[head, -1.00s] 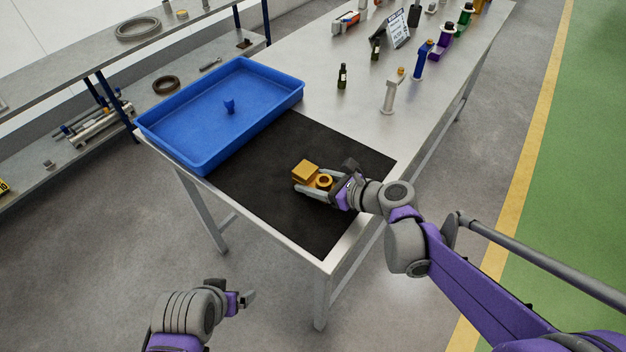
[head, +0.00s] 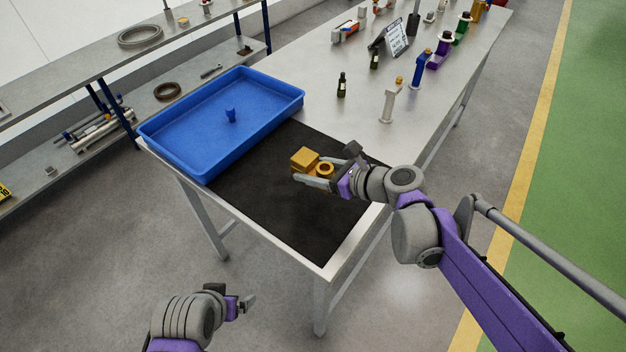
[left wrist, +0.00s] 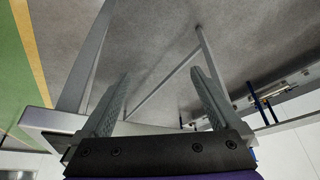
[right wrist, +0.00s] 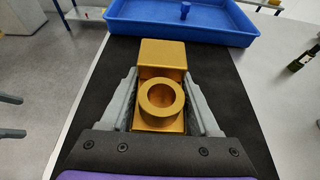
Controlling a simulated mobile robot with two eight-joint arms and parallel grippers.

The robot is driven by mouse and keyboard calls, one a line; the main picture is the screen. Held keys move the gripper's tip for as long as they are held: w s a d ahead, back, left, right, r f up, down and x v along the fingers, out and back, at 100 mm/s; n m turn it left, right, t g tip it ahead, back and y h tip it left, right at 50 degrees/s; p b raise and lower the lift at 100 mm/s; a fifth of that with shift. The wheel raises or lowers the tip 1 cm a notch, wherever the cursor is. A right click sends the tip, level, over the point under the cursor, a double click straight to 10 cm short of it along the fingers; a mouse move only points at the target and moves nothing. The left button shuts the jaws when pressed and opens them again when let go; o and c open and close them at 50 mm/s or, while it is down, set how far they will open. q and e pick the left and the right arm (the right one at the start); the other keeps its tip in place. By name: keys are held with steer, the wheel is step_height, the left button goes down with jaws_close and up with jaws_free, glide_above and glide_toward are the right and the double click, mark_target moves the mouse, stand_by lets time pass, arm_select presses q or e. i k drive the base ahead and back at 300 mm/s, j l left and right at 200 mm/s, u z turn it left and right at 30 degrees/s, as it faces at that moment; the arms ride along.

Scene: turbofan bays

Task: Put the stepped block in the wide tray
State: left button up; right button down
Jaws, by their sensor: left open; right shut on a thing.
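The stepped block is a gold piece (head: 305,159) with a raised square end and a round ring on its lower step. My right gripper (head: 322,176) is shut on it over the black mat. In the right wrist view the block (right wrist: 162,55) sits between the two fingers (right wrist: 164,105), its square end pointing away from the wrist. The wide blue tray (head: 180,161) stands beyond the mat with a small blue piece (head: 231,115) inside. It shows at the top of the right wrist view (right wrist: 225,38). My left gripper (head: 246,303) is open and empty, low in front of the table.
The black mat (head: 270,215) covers the near end of the table. Small bottles (head: 341,85), a pale stand (head: 389,102), a blue stand (head: 418,70) and a sign (head: 396,38) stand further along. A grey shelf (head: 90,65) with rings is at the left.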

mark_target(239, 104)
steer(key=k+j, duration=0.15)
steer(key=j, duration=0.15)
steer(key=k+j, duration=0.1)
steer(key=j, duration=0.8)
steer(key=i+j, duration=0.75)
steer(key=i, duration=0.5)
steer(key=z, duration=0.05)
